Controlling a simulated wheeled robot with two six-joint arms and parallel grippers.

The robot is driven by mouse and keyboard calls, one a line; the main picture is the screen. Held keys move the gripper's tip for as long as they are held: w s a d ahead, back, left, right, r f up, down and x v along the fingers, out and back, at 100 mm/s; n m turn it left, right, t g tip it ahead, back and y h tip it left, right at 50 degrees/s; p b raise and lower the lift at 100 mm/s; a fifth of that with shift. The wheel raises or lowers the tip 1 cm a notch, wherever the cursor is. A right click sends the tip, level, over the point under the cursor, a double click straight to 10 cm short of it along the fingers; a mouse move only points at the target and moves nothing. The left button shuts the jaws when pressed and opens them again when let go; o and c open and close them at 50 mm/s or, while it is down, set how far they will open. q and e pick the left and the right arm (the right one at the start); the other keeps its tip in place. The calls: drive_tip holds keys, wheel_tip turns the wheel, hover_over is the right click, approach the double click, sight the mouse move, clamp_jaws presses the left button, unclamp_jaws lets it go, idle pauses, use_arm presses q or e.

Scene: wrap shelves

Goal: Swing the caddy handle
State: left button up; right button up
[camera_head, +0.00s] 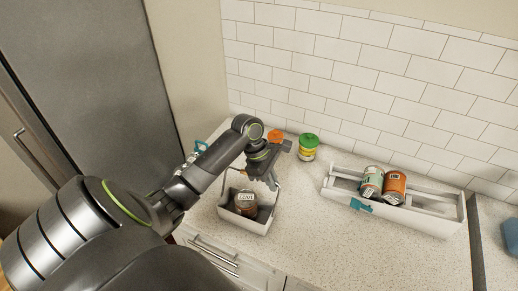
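The white caddy (262,226) stands on the speckled counter in the head view, with a brown can (245,201) with a pale label inside. Its thin pale handle (225,183) rises at the left side of the caddy; much of the handle is hidden by my arm. My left gripper (270,180) is over the back right part of the caddy, pointing down, close to the handle. I cannot tell whether its fingers are open or shut, or whether they touch the handle. My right gripper is out of view.
A green-lidded jar (308,148) and an orange-topped item (275,136) stand behind. The counter (310,235) between caddy and tray is clear.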

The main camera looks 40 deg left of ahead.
use_arm(q)
drive_tip(key=shift+s, duration=0.2)
drive_tip(key=shift+s+d+r, duration=0.15)
drive_tip(key=shift+s+r, duration=0.1)
drive_tip(key=shift+s, duration=0.35)
drive_tip(key=shift+s+d+r, duration=0.15)
drive_tip(key=shift+s+r, duration=0.1)
drive_tip(key=shift+s, duration=0.35)
drive_tip(key=shift+s, duration=0.15)
drive_tip(key=shift+s+d+r, duration=0.15)
drive_tip(key=shift+s+d, duration=0.05)
drive_tip(key=shift+s, duration=0.25)
drive_tip(key=shift+s+d+r, duration=0.1)
drive_tip(key=shift+s+d, duration=0.05)
drive_tip(key=shift+s, duration=0.3)
drive_tip(key=o, duration=0.4)
drive_tip(key=shift+r, duration=3.5)
